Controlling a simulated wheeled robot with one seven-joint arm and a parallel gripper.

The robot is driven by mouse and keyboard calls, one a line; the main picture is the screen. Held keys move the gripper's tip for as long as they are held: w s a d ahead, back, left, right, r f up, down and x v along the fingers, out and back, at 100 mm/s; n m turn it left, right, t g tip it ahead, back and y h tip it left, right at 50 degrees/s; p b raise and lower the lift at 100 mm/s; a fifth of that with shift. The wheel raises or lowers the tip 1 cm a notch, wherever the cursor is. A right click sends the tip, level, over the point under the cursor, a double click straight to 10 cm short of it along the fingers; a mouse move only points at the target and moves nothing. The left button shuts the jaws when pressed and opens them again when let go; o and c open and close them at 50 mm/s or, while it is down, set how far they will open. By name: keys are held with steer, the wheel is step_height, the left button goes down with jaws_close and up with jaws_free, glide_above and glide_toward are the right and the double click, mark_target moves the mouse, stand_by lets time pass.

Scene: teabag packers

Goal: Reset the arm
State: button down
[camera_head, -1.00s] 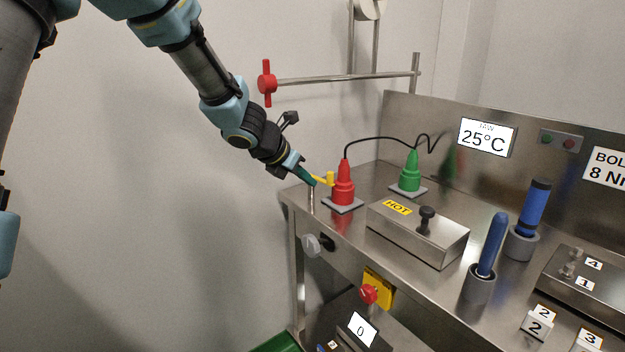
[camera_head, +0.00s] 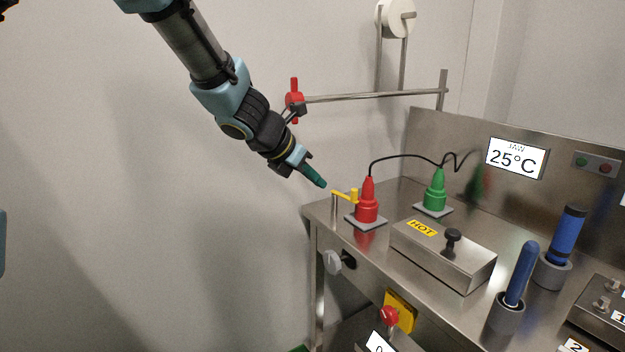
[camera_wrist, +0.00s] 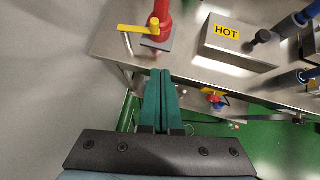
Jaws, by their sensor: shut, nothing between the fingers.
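My gripper (camera_head: 322,184) is at the left end of the steel bench (camera_head: 325,212), in the air above and just left of the yellow lever. Its green fingers are together and hold nothing. In the wrist view the closed fingers (camera_wrist: 161,75) point towards the bench's left edge, below the red plug-shaped device. My arm comes down from the upper left in the head view.
Near my gripper stand a yellow lever (camera_head: 345,195), a red plug-shaped device (camera_head: 367,203) and a green one (camera_head: 435,193). The left wall side is free.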

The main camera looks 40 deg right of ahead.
steer(key=w+a+f+m+y+p, duration=0.1)
steer(key=w+a+m, duration=0.15)
steer(key=a, duration=0.45)
steer(key=w+a+f+m+t+y, duration=0.1)
steer(key=a+m+y, duration=0.15)
steer(key=a, duration=0.35)
steer(key=w+a+f+m+p, duration=0.1)
steer(key=w+a+m, duration=0.1)
steer(key=a+m, duration=0.35)
steer(key=s+a+m+y, duration=0.1)
steer(key=a+m, duration=0.2)
steer(key=a, duration=0.6)
steer(key=s+a+f+m+y+p, duration=0.1)
steer(key=s+a+m+y, duration=0.1)
steer(key=a, duration=0.7)
steer(key=s+a+m+y, duration=0.1)
steer(key=a+m+y, duration=0.1)
steer(key=a+m, duration=0.3)
steer(key=a, duration=0.3)
steer(key=shift+s+a+f, duration=0.2)
steer(key=shift+a+f, duration=0.2)
